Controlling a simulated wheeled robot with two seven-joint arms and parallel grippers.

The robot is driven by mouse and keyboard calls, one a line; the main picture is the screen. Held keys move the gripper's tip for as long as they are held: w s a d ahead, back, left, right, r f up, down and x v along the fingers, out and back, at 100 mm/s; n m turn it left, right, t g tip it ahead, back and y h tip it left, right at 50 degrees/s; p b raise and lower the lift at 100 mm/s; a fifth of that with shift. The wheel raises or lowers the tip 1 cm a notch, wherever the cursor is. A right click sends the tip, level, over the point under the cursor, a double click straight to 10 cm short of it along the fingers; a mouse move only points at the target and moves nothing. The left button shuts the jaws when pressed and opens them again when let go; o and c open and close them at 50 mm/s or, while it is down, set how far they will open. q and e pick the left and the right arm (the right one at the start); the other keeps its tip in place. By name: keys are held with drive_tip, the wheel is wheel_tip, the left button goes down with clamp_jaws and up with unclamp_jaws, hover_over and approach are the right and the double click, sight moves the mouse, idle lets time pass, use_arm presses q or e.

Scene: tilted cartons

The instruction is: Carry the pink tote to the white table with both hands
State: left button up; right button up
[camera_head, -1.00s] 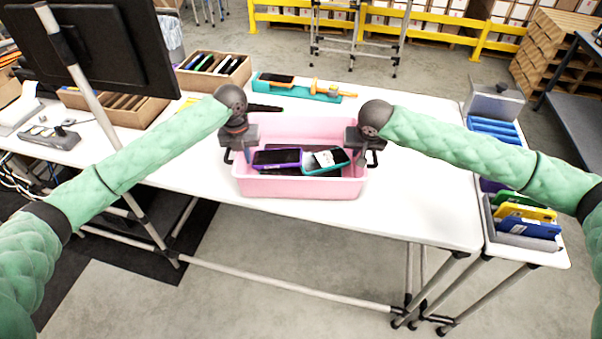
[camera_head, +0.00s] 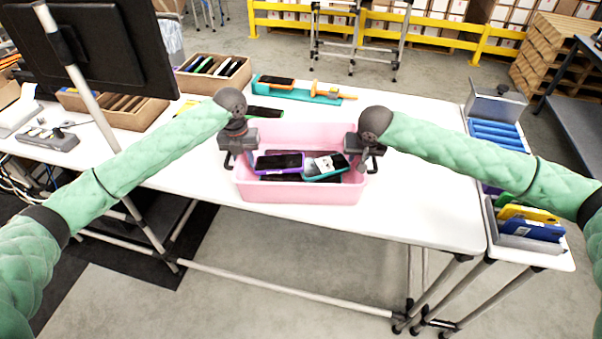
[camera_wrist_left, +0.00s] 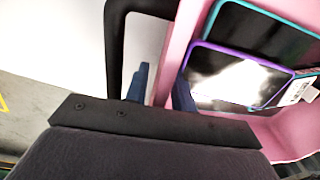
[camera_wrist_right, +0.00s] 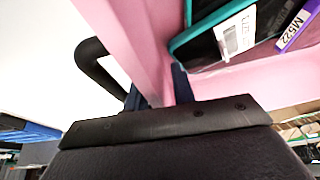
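The pink tote (camera_head: 300,195) is upright at the white table's (camera_head: 425,205) front edge; I cannot tell whether its bottom touches the top. Inside lie a purple-framed device (camera_head: 279,163), a teal-framed device (camera_head: 326,167) and darker ones beneath. My left gripper (camera_head: 240,160) is at the tote's left side. In the left wrist view its blue fingers (camera_wrist_left: 160,88) are close on either side of the pink wall, beside a black handle (camera_wrist_left: 112,50). My right gripper (camera_head: 362,160) is at the right side. In the right wrist view its fingers (camera_wrist_right: 158,90) clasp the wall beside another black handle (camera_wrist_right: 92,60).
A monitor (camera_head: 100,50) and brown cartons (camera_head: 213,78) are at the left. A teal tray (camera_head: 300,90) lies behind the tote. A side stand with tilted bins (camera_head: 495,132) and colored devices (camera_head: 530,228) is at the right. The table's right part is clear.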

use_arm(q)
wheel_tip(320, 180, up, 11)
drive_tip(key=shift+a, duration=0.35)
use_arm(e)
drive_tip(key=v, duration=1.2)
use_arm(q)
drive_tip(key=shift+r, duration=0.1)
